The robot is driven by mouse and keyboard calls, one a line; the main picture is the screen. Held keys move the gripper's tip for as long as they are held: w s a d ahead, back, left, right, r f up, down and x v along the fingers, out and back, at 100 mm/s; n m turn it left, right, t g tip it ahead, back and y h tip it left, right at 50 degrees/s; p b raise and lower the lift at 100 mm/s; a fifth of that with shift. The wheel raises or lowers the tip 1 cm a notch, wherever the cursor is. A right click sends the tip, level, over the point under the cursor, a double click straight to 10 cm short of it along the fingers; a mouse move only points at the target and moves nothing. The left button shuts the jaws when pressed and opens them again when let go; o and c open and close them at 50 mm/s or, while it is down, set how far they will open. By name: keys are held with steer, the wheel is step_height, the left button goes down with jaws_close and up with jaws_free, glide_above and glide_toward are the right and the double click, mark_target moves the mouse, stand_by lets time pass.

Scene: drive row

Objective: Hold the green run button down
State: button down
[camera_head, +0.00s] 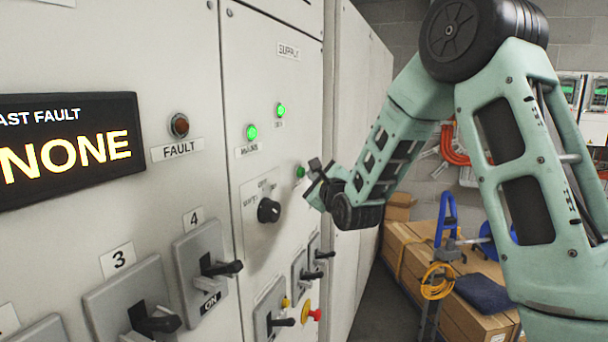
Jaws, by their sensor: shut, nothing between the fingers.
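The green run button (300,171) shows as a small green spot on the grey cabinet door, right of the black rotary knob. My gripper (314,172) is shut and empty, at the end of my pale green arm. Its tip is right beside the button in the picture and partly covers the button's surroundings. I cannot tell whether the tip touches the button or whether the button is pressed in.
Lit green lamps (252,132) sit above the button, and a black rotary knob (269,210) is to its left. Black-handled switches (221,267) and a red knob (312,314) project lower down. The display (70,148) reads "NONE". Cardboard boxes (405,245) stand behind my arm.

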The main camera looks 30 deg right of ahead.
steer(key=shift+w+a, duration=0.3)
stand_by(0.5)
stand_by(0.5)
steer(key=shift+s+d+b, duration=0.6)
steer(key=shift+s, duration=0.1)
steer(key=s+d, duration=0.1)
steer(key=s, duration=0.1)
steer(key=s+d+b, duration=0.1)
steer(key=s+d, duration=0.1)
stand_by(0.4)
stand_by(0.4)
